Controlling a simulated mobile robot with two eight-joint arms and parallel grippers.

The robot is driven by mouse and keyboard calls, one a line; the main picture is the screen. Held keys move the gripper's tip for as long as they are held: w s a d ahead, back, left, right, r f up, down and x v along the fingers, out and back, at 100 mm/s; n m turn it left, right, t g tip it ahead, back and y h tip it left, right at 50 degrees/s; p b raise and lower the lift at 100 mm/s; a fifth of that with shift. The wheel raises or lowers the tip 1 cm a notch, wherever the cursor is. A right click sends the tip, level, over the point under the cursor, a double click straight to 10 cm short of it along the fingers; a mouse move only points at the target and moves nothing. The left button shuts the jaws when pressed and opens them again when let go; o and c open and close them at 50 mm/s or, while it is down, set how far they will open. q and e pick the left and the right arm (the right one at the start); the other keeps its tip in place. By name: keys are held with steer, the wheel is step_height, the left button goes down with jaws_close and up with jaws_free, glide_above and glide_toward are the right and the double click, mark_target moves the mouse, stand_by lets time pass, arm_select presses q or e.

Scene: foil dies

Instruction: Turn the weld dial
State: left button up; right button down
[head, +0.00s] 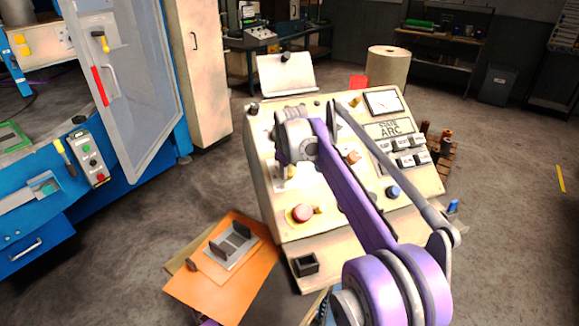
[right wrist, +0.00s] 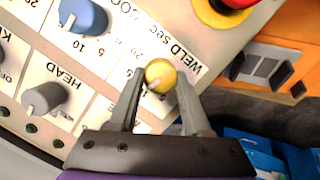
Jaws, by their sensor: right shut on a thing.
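The weld dial (right wrist: 161,75) is a round yellow knob on the cream control panel (head: 340,215), beside the printed words "WELD sec". In the right wrist view its round end shows between the two grey fingers of my right gripper (right wrist: 160,88), which is shut on it. In the head view my purple right arm reaches over the panel, and the gripper and arm largely hide the dial. The dial's pointer and exact setting cannot be read. My left gripper is in neither view.
A blue knob (right wrist: 84,17) and a grey "HEAD" knob (right wrist: 45,97) sit close by. A red stop button (head: 302,213) with a yellow collar is lower on the panel. An orange board (head: 237,296) with a metal fixture lies at the lower left. A blue machine stands left.

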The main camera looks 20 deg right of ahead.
steer(key=shift+n, duration=1)
steer(key=shift+c, duration=1.8)
jaws_free()
steer(key=v, duration=1)
steer(key=shift+s+a+r+p, duration=0.2)
steer(key=shift+s+a+p, duration=0.1)
steer(key=shift+s+p, duration=0.05)
